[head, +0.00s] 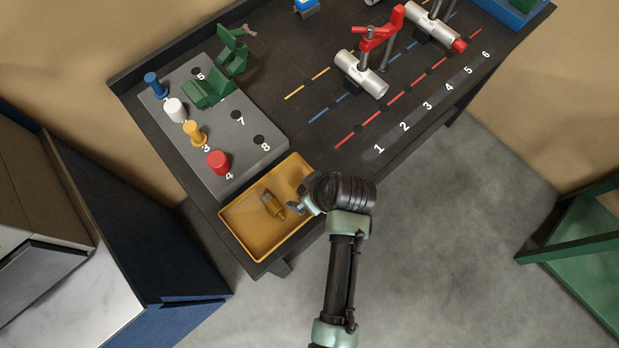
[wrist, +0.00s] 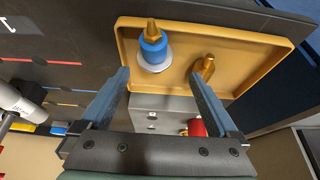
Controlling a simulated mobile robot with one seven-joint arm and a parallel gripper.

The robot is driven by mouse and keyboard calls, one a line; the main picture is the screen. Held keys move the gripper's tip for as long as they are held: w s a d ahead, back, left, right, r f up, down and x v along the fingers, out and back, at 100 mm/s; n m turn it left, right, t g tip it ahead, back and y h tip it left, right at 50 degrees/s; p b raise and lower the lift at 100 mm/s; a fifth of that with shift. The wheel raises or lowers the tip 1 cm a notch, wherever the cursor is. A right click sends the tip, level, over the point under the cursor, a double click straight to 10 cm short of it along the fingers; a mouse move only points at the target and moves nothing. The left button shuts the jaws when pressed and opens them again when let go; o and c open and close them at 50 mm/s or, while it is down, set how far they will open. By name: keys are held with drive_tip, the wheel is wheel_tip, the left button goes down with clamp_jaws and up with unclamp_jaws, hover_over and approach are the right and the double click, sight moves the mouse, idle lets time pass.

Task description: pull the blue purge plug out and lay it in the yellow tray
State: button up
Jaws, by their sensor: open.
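In the wrist view a blue plug (wrist: 153,48) with a brass tip and a pale flange shows inside the yellow tray (wrist: 265,52). The tray also shows in the head view (head: 237,241). My gripper (wrist: 160,77) is open, with the plug just beyond and between its fingertips, not gripped. In the head view my gripper (head: 297,207) is over the right side of the tray, and my wrist hides that plug. A brass fitting (head: 272,204) lies in the tray; it also shows in the wrist view (wrist: 207,66).
Silver pipes (head: 360,74) with a red handle (head: 381,31) stand farther back. The numbered table strip is clear.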

drive_tip(key=v, duration=1.3)
drive_tip(key=w+r+m+t+h, duration=0.15)
drive_tip(key=w+r+t, duration=0.55)
drive_tip(key=r, duration=0.7)
drive_tip(key=w+r+m+t+h, duration=0.15)
drive_tip(key=w+r+t, duration=0.25)
drive_tip(key=w+r, duration=0.7)
drive_tip(key=s+a+r+m+t, duration=0.1)
drive_tip(key=s+r+t, duration=0.3)
drive_tip(key=r, duration=0.7)
drive_tip(key=s+a+r+m+t, duration=0.1)
drive_tip(key=s+r+t, duration=0.3)
drive_tip(key=r, duration=0.8)
drive_tip(key=s+a+r+m+t, duration=0.2)
drive_tip(key=s+a+r+t, duration=0.1)
drive_tip(key=r, duration=0.8)
drive_tip(key=shift+s+a+r+t+b, duration=0.15)
drive_tip(key=shift+s+a+t+b, duration=0.2)
drive_tip(key=shift+s+t, duration=0.35)
drive_tip(key=shift+w+d, duration=0.1)
